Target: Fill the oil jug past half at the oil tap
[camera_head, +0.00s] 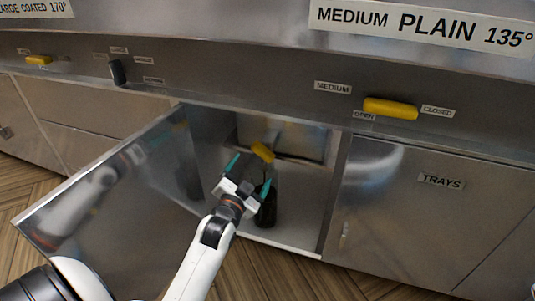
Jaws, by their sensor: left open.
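A dark jug (268,208) stands upright on the floor of an open cabinet, partly hidden by my left gripper; the oil level in it cannot be seen. A yellow tap lever (262,151) shows inside the cabinet above the jug; the spout is hard to make out. My left gripper (250,175), with teal fingertips, is open in front of the cabinet opening. In the picture it is just below the lever and overlaps the jug's upper left; I cannot tell whether it touches either. My right gripper is out of view.
The metal cabinet door (110,215) stands swung open on the left, close to my left arm. A closed door labelled TRAYS (430,225) is on the right. The front panel (230,95) above has a yellow lever (390,108), another yellow lever (39,60) and a black switch (117,72).

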